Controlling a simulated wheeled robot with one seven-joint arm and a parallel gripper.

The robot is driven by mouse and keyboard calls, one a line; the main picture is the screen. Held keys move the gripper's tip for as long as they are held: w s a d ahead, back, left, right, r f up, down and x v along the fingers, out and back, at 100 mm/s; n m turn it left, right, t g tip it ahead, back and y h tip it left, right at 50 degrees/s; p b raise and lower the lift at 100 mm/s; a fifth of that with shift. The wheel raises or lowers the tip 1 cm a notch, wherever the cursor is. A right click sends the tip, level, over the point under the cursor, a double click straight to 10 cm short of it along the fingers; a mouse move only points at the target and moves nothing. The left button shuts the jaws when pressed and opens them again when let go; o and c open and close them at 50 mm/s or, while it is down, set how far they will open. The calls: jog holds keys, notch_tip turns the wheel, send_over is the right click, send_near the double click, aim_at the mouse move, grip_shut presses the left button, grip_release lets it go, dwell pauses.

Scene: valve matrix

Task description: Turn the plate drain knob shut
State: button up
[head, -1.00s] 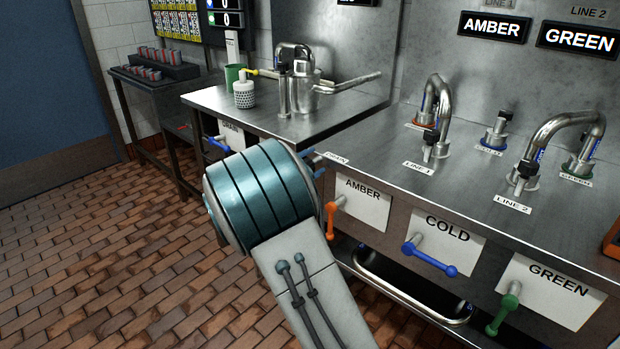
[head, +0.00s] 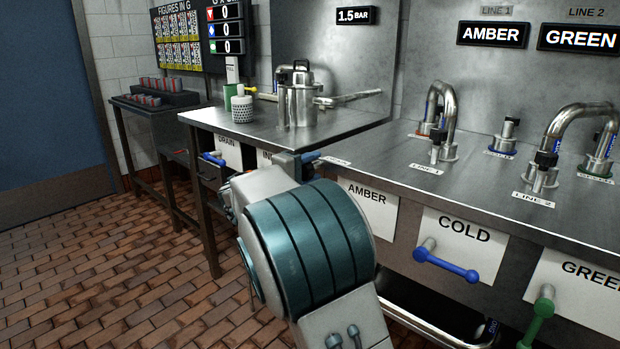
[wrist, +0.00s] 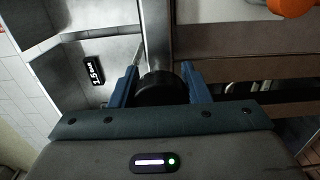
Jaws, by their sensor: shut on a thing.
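A black round knob (wrist: 160,90) is in the wrist view, between the two blue fingers of my gripper (wrist: 158,72). My gripper is shut on it, one finger on each side. In the head view a blue part of my gripper (head: 309,157) shows at the counter's front edge, beside a small white label (head: 336,161) whose text is hard to read here. My arm hides most of the gripper and the knob in that view. How far the knob is turned cannot be seen.
A white DRAIN panel (head: 229,150) with a blue lever (head: 213,158) is at left. COLD (head: 447,262) and GREEN (head: 537,315) levers are at right; an orange handle (wrist: 290,6) shows in the wrist view. A steel pot (head: 298,100) stands on the counter. The brick floor at left is clear.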

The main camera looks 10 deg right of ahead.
jog(key=shift+f, duration=0.2)
dwell(0.3)
jog(key=o, duration=1)
jog(key=shift+r, duration=0.15)
jog(key=shift+c, duration=0.2)
jog(key=shift+s, duration=0.1)
jog(key=p+v, duration=0.3)
jog(key=v, duration=1.1)
jog(key=shift+d, duration=0.1)
